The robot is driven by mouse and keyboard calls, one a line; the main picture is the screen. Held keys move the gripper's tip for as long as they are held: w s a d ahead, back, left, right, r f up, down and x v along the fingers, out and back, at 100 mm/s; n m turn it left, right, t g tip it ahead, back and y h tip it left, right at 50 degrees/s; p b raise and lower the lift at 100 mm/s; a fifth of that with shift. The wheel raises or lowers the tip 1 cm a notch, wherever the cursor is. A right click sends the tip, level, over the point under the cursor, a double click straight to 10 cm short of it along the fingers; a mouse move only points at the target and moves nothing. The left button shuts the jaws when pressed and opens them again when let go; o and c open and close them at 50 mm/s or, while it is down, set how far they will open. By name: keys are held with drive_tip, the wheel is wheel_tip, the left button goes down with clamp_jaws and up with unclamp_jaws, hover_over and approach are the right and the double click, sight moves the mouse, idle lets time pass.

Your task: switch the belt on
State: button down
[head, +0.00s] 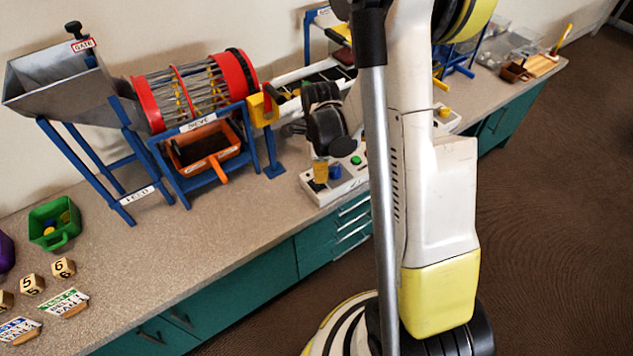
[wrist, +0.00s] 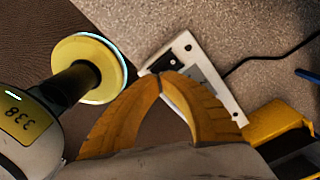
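A white control box (head: 345,188) stands near the front edge of the bench, in front of the belt (head: 322,78). A green button (head: 356,160) and a blue knob (head: 335,171) show on its top. My gripper (head: 320,178) points down over the box's left part, and its ochre fingers hide what is under them. In the wrist view the fingertips of my gripper (wrist: 160,76) meet, with nothing seen between them. The white box (wrist: 222,92) lies just beyond them, its controls mostly hidden. I cannot tell whether the fingers touch it.
A sieve drum (head: 195,88) and a hopper (head: 62,85) on blue stands fill the bench's left part. An orange tray (head: 208,158) sits below the drum. A green bin (head: 52,222) and number blocks (head: 32,284) lie further left. The bench front (head: 240,220) is clear.

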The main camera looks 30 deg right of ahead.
sight(320, 186)
drive_tip(key=shift+f+b, duration=1.5)
drive_tip(key=shift+f, duration=0.3)
idle(0.9)
drive_tip(key=shift+r, duration=0.1)
drive_tip(key=shift+r+p, duration=2.45)
drive_tip(key=shift+r, duration=1)
